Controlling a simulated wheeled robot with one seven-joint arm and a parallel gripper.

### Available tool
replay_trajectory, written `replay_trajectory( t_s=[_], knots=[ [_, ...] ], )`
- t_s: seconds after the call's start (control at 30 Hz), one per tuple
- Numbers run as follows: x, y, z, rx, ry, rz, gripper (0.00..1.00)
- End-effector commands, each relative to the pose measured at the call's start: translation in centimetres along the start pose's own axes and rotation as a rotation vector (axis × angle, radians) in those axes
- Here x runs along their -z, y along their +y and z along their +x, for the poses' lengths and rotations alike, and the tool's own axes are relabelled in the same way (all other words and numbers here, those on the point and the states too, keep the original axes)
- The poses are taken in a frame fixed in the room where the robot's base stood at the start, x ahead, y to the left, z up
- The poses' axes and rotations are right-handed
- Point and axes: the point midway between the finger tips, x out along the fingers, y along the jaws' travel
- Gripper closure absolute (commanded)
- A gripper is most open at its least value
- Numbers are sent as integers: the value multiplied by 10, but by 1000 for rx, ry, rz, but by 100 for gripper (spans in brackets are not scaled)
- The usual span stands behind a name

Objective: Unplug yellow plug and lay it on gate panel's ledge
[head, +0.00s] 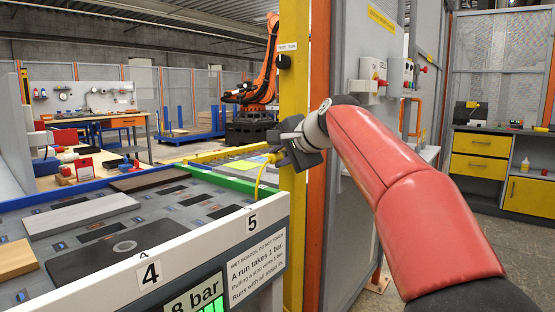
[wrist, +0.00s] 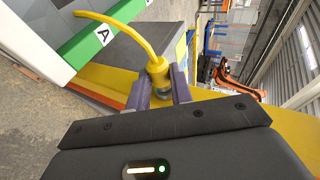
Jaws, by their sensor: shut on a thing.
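The yellow plug (wrist: 158,70) sits between the two fingers of my gripper (wrist: 160,90) in the wrist view, and the fingers are shut on it. A yellow cable (wrist: 118,24) curves from the plug up and to the left. In the head view my gripper (head: 276,157) is beside the yellow post (head: 293,100), above the corner of the board table marked 5. The cable (head: 261,178) hangs down from it there, and the plug is mostly hidden by the fingers. I cannot tell whether the plug touches a socket. I cannot make out the gate panel's ledge clearly.
The board table (head: 215,238) with several boards and numbered edges fills the lower left. A grey fence panel (head: 350,150) stands behind my red arm. An orange robot (head: 262,78) stands farther back. A cabinet with yellow drawers (head: 480,150) is at right.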

Motion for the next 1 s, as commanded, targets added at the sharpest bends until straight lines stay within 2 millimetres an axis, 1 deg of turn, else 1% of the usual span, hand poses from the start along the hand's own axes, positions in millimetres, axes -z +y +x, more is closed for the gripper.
replay_trajectory(
  t_s=[0.1, 0.53, 1.0],
  knots=[
    [-5, 0, -1, -1, -4, 0, 100],
    [-17, 0, -4, 0, -3, 0, 100],
    [-21, 0, -6, 0, -2, 0, 100]
  ],
)
